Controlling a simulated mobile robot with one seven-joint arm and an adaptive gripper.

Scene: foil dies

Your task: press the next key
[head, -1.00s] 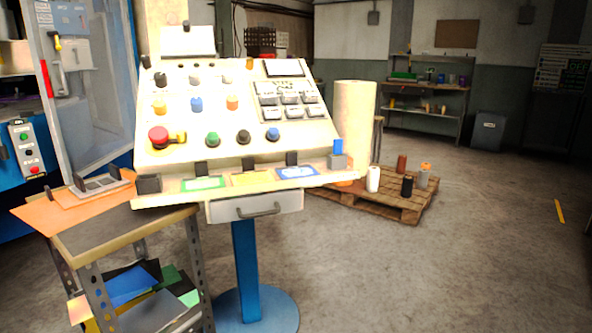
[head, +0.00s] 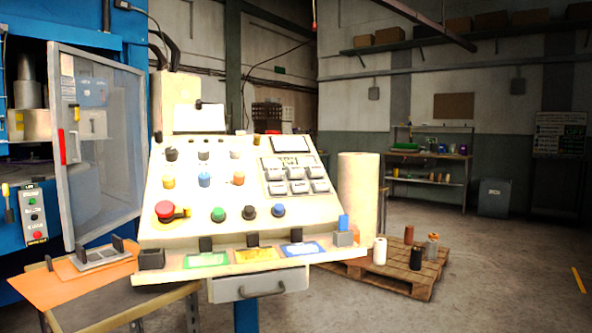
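A cream sloped control panel (head: 240,186) stands at centre left on a blue post. A keypad of grey keys (head: 297,188) sits at its upper right, below a small display (head: 290,144); the key markings are too small to read. A red mushroom button (head: 165,209) is at the lower left of the panel. Green (head: 219,214), black (head: 249,212) and blue (head: 278,210) buttons line the lower row. Orange and blue knobs sit above them. My gripper is not in view, and nothing touches the keys.
Coloured cards (head: 254,255) stand along the panel's front ledge, above a drawer (head: 260,284). A side table (head: 100,300) with orange sheets is at the left, before a blue machine with an open door (head: 100,140). A pallet (head: 395,272) with spools lies right.

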